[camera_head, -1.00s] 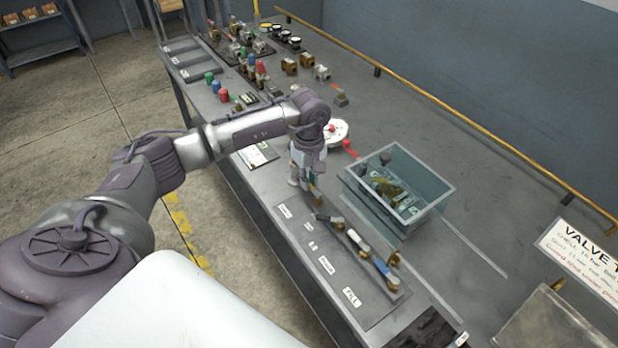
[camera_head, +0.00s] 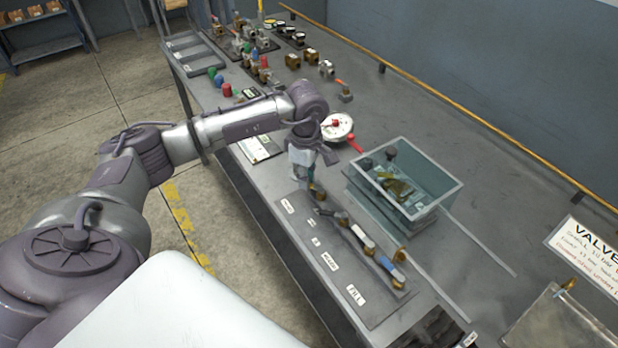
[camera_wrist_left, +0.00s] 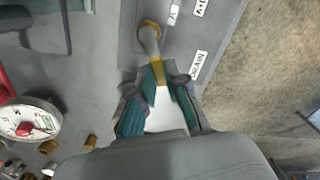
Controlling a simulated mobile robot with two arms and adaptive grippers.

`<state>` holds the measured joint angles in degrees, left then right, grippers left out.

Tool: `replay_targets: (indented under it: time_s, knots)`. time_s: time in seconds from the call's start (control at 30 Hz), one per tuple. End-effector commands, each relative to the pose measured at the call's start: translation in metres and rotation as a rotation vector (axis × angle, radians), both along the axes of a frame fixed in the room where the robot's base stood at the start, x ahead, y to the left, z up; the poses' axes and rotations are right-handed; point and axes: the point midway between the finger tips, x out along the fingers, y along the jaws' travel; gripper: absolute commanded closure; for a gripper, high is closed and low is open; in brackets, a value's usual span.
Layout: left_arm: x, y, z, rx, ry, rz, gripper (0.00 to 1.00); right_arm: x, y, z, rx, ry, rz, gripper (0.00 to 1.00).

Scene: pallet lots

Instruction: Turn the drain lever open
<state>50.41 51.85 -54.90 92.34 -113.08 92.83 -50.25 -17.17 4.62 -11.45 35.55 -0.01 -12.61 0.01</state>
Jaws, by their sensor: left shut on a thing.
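My left gripper (camera_head: 315,191) is at the far end of a row of small valves on a dark plate (camera_head: 375,316). In the left wrist view its teal fingers (camera_wrist_left: 157,88) are closed around a yellow lever (camera_wrist_left: 158,72). The lever runs toward a brass valve fitting (camera_wrist_left: 149,30). The label beside it (camera_wrist_left: 196,66) appears to read DRAIN. In the head view the gripper and wrist partly hide this lever. My right gripper is not in view.
A clear tank (camera_head: 425,215) stands close beside the valve row. A round gauge (camera_head: 337,127) with a red part lies behind my left wrist. Valve levers with white and blue grips (camera_head: 384,262) continue toward a FILL label (camera_head: 355,294). Several fittings (camera_head: 292,61) stand farther back.

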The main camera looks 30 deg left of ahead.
Motion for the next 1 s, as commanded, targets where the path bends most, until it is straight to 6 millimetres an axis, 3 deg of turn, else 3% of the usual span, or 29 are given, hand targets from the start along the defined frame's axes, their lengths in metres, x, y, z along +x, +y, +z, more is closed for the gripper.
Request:
replay_targets:
  time_s: [1.0]
  knots:
    - [-0.029, -0.019, 0.000, 0.001, -0.001, 0.907, 1.00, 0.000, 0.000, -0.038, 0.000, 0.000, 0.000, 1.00]
